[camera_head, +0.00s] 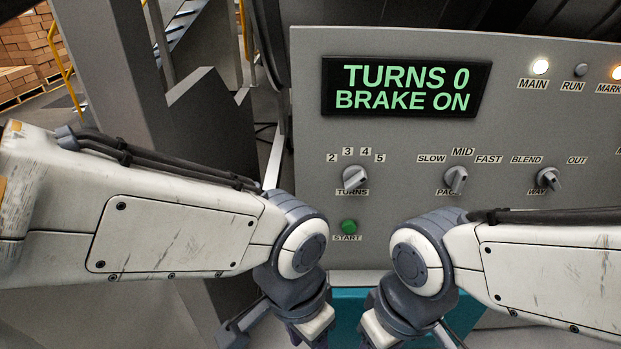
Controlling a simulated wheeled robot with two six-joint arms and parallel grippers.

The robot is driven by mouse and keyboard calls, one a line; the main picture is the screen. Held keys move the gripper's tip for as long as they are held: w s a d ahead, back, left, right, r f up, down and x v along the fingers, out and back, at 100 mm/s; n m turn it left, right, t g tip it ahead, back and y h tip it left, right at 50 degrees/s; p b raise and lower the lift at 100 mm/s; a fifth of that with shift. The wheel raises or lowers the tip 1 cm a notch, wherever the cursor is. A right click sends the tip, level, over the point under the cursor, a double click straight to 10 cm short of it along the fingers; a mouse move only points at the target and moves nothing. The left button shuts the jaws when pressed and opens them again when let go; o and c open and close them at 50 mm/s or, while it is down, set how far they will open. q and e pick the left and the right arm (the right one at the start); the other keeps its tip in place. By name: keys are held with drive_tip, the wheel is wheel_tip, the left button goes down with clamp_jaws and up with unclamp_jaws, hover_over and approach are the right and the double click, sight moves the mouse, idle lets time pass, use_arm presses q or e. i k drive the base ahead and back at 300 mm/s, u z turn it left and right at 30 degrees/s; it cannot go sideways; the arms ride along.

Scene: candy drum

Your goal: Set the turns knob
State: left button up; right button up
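The turns knob (354,178) is a small grey pointer knob on the grey control panel (400,225), above its TURNS label. The numbers 2, 3, 4 and 5 arc above it; its exact pointing is too small to tell. The display (405,88) reads TURNS 0, BRAKE ON. My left gripper (290,332) is below and left of the knob, apart from it. My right gripper (405,334) is below and right of it, also apart. Both are cut off by the bottom edge, and their fingertips do not show clearly.
The pace knob (455,179) and way knob (547,179) sit right of the turns knob. A green START button (348,226) lies below it, close above my wrists. The MAIN lamp (540,66) is lit; the RUN lamp (581,69) is dark. Space before the turns knob is clear.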

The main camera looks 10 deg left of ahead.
sight(354, 176)
drive_tip(key=z, duration=2.8)
drive_tip(key=k, duration=1.25)
drive_tip(key=u, duration=2.95)
